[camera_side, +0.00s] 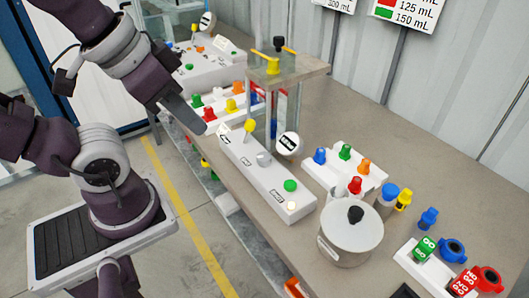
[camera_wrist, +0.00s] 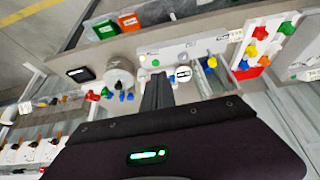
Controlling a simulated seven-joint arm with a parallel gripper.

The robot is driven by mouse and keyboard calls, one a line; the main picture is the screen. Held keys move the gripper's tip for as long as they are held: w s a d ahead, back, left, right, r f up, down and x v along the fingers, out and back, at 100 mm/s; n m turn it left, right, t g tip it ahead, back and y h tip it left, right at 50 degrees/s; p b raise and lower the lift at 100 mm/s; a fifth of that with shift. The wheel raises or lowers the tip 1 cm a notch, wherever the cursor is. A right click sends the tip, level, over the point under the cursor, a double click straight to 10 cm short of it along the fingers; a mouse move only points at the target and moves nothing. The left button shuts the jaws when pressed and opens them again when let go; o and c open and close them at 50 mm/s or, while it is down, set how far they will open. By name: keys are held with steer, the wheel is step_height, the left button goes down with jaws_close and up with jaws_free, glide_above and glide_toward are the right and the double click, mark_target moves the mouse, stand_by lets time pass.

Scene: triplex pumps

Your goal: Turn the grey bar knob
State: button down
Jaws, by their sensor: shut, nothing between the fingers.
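The grey bar knob (camera_side: 264,159) sits on a long white control panel (camera_side: 247,160), between a yellow-topped lever (camera_side: 249,126) and a green button (camera_side: 290,185). My gripper (camera_side: 195,122) is shut and empty. In the side view it hangs in the air to the left of the panel, apart from the knob. In the wrist view my closed fingers (camera_wrist: 159,80) point toward the panel (camera_wrist: 170,52). The knob (camera_wrist: 183,57) looks very small there and its angle cannot be told.
A clear column (camera_side: 272,105) with a yellow cap and a round white tag stands behind the knob. A lidded grey pot (camera_side: 350,230) stands to the right. A white block with coloured knobs (camera_side: 345,172) lies behind it. Bare bench shows at the back right.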

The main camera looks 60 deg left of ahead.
stand_by(0.3)
steer(key=c, duration=2)
jaws_free()
steer(key=o, duration=0.8)
steer(key=w+a+f+m+g, duration=0.1)
steer(key=w+m+g, duration=0.1)
steer(key=w+m, duration=0.3)
steer(key=w, duration=0.2)
steer(key=shift+w+f+m+h, duration=0.3)
steer(key=shift+m, duration=0.1)
steer(key=m+g, duration=0.4)
steer(key=m, duration=0.7)
glide_above(264, 156)
step_height(264, 156, down, 13)
steer(key=shift+f, duration=0.1)
step_height(264, 156, down, 7)
steer(key=shift+r, duration=0.15)
steer(key=shift+f, duration=0.25)
jaws_close()
